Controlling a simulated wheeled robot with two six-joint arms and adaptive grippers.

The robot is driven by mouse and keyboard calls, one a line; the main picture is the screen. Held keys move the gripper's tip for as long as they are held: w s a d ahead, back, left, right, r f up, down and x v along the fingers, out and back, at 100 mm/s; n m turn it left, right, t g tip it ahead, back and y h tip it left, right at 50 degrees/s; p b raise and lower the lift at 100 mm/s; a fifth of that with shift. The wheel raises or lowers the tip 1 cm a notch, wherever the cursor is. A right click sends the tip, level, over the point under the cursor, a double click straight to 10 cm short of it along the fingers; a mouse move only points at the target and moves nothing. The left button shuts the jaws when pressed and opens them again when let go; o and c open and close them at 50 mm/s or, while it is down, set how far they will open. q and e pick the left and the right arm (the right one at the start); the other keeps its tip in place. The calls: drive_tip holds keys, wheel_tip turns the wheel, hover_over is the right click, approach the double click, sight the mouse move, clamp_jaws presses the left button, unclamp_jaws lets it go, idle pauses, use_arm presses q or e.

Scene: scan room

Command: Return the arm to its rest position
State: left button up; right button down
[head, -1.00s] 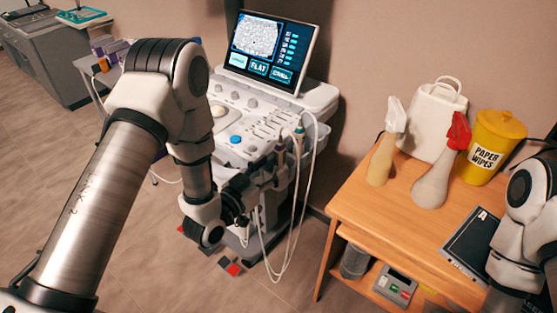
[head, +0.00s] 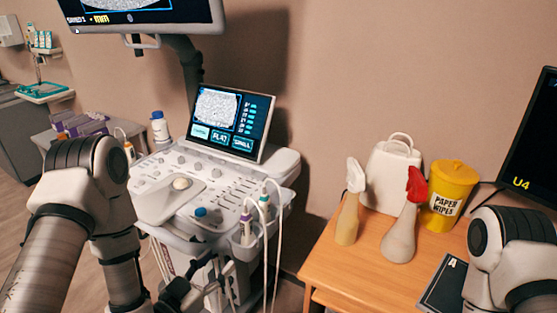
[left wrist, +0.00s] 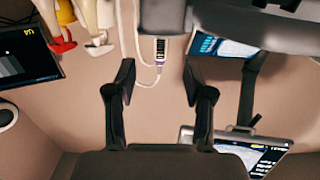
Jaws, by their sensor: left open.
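My left arm (head: 55,230) comes in from the left in the head view, bent at the elbow in front of the ultrasound machine (head: 165,203). My left gripper (left wrist: 158,80) is open in the left wrist view, with nothing between its two black fingers. In the head view the gripper is low in the picture, in front of the machine, and hard to make out among dark parts. My right arm (head: 510,255) shows at the right edge, over the wooden table. Its gripper is out of the picture.
Probes (head: 246,225) with hanging white cables are at the machine's right side, near my left gripper. The wooden table (head: 340,262) holds two spray bottles (head: 350,205), a white bag (head: 390,175), and a yellow wipes tub (head: 449,190). A large monitor (head: 140,15) is overhead.

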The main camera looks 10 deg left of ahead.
use_arm(q)
drive_tip(key=s+d+f+g+y+p, duration=0.2)
drive_tip(key=s+f+g, duration=0.5)
drive_tip(key=f, duration=0.6)
drive_tip(key=s+a+f+n+g+y, duration=0.2)
drive_tip(key=s+f+g, duration=0.2)
drive_tip(key=s, duration=0.4)
drive_tip(key=s+a+f+n+g+y, duration=0.2)
drive_tip(key=s+f+g, duration=0.3)
drive_tip(key=s, duration=0.4)
drive_tip(key=shift+a+g, duration=0.5)
drive_tip(key=shift+a, duration=0.2)
